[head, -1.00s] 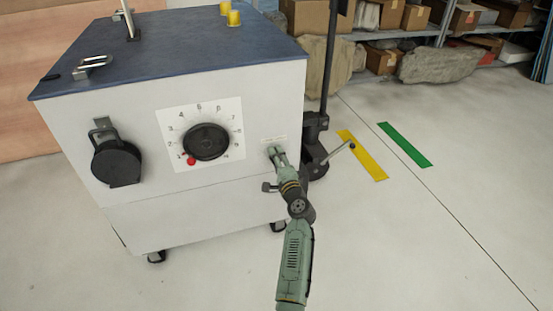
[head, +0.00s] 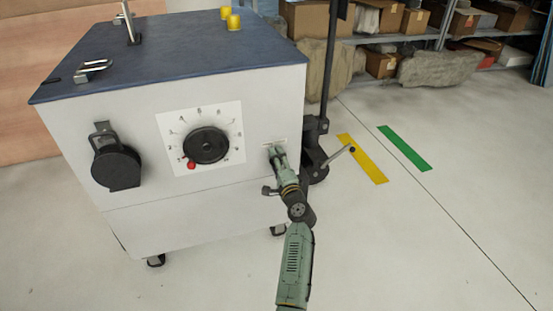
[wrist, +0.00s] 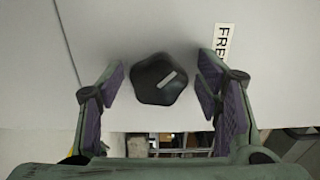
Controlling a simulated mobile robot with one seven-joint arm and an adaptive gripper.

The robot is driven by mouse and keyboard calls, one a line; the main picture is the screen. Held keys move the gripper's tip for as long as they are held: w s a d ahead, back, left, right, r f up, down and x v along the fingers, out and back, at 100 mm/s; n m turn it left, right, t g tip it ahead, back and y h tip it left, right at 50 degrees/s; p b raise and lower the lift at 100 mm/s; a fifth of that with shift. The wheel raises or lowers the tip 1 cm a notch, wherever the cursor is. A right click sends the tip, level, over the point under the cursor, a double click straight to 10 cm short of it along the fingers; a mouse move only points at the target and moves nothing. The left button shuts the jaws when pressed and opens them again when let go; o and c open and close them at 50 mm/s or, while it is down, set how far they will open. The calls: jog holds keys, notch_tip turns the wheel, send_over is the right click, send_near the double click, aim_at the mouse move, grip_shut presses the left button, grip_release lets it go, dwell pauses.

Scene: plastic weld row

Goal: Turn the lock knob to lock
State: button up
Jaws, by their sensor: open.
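My gripper (wrist: 160,88) is open, with purple-padded fingers on both sides of the knob and a gap visible on each side. A white label (wrist: 224,42) beside the knob shows the letters "FRE", partly cut off by a finger. In the head view my gripper (head: 276,152) is at the right part of the cabinet front and hides the knob.
The cabinet (head: 160,217) stands on casters. Its front carries a large black numbered dial (head: 206,146), a small red knob (head: 191,165) and a black round fitting (head: 117,168). A dark upright post (head: 329,70) stands close on the right.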

jog(key=o, duration=0.5)
jog(key=r, duration=1)
jog(key=shift+w, duration=0.25)
jog(key=shift+c, duration=0.2)
jog(key=shift+g, duration=0.4)
notch_tip(320, 180, down, 5)
jog(key=shift+r, duration=0.1)
jog(key=shift+c, duration=0.4)
jog(key=shift+s+r, duration=0.1)
jog(key=shift+r, duration=0.05)
jog(key=shift+c, duration=0.7)
jog(key=shift+s+d+f+p, duration=0.15)
jog(key=shift+s+f+p, duration=0.05)
jog(key=shift+s+p, duration=0.25)
jog(key=shift+c, duration=1.2)
jog(key=p, duration=0.2)
send_near(274, 145)
jog(key=shift+s+d+f, duration=0.15)
jog(key=shift+s+d, duration=0.05)
jog(key=shift+s, duration=0.7)
jog(key=shift+s+d+f, duration=0.2)
jog(key=shift+s, duration=0.7)
jog(key=shift+s+d+f, duration=0.15)
jog(key=shift+s+d, duration=0.05)
jog(key=shift+s, duration=0.7)
